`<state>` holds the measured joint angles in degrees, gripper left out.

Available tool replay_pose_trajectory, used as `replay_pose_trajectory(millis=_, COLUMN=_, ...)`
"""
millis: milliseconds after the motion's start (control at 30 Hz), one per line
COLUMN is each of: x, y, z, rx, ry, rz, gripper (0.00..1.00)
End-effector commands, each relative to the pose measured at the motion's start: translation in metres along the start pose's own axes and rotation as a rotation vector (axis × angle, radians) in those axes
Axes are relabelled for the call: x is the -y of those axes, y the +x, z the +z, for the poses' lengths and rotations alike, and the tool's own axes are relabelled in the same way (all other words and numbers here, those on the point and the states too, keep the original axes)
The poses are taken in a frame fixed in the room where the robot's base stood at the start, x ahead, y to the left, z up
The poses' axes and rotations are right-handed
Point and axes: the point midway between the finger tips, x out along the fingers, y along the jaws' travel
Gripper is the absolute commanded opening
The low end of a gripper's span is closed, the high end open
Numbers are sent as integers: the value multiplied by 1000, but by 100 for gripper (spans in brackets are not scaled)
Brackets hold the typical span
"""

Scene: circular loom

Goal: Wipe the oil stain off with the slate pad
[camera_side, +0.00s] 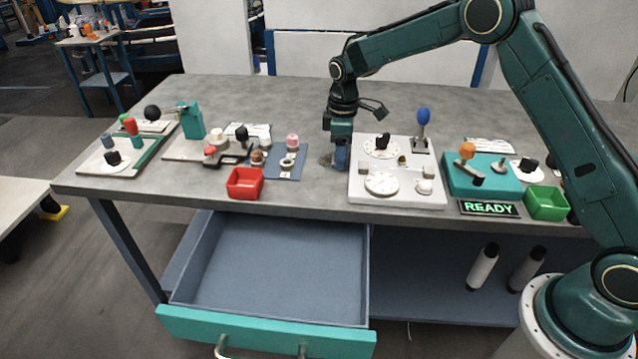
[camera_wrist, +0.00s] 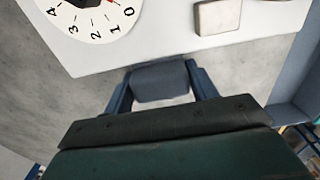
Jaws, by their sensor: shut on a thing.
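My gripper (camera_side: 341,160) points down at the tabletop just left of the white dial panel in the side view. In the wrist view my gripper (camera_wrist: 160,84) is shut on the slate pad (camera_wrist: 160,82), a grey-blue block between its two blue fingers. In the side view the pad is mostly hidden by the fingers, and I cannot tell whether it touches the table. A small dark brownish patch, seemingly the oil stain (camera_side: 325,160), shows on the grey table at the left side of my gripper. The rest of it is hidden.
The white dial panel (camera_side: 396,197) stands close on the right, with a blue-knobbed lever (camera_side: 423,118). A blue mat with knobs (camera_side: 286,174) and a red bin (camera_side: 245,183) lie left. An open drawer (camera_side: 270,270) juts out below. The table behind my gripper is clear.

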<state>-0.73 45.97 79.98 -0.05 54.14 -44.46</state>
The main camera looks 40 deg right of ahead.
Motion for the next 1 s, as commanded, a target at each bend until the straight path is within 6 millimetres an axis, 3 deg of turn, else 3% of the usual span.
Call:
replay_pose_trajectory(millis=467, x=-1, y=0, z=7, rx=16, ry=12, rz=-9, gripper=24)
replay_pose_trajectory(millis=1000, x=0, y=-2, z=-28, rx=10, ry=5, rz=-6, gripper=24)
